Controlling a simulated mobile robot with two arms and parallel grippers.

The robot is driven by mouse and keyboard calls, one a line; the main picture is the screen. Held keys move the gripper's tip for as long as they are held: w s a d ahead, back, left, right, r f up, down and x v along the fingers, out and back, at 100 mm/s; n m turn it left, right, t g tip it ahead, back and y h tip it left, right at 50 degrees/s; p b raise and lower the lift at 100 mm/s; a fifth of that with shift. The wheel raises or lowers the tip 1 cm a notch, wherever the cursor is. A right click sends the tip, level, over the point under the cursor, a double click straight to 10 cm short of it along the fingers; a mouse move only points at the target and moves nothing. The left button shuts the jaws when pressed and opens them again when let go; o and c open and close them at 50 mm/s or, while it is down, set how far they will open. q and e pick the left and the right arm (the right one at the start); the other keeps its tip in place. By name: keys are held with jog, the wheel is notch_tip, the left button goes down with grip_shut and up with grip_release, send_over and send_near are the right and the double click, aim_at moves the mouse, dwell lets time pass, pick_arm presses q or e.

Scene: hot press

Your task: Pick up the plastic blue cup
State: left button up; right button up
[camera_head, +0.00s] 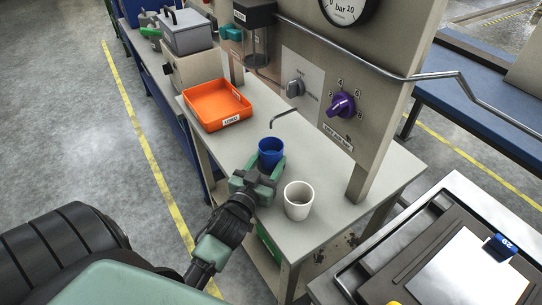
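The blue cup (270,148) stands upright on the grey bench top, below a thin bent metal spout. My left gripper (266,165) reaches in from the lower left. Its green fingers are apart, at the near side of the blue cup, with the lower part of the cup between them. I cannot tell whether the fingers touch the cup, and the cup's base is hidden behind them. My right gripper is not in view.
A white cup (298,200) stands close to the right of my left gripper. An orange tray (216,104) lies farther back on the bench (335,222). A panel with a purple knob (341,105) and a grey knob (295,87) rises behind. The bench is clear right of the blue cup.

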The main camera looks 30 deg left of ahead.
pick_arm(q)
jog(key=c, duration=0.7)
jog(key=shift+r, duration=0.1)
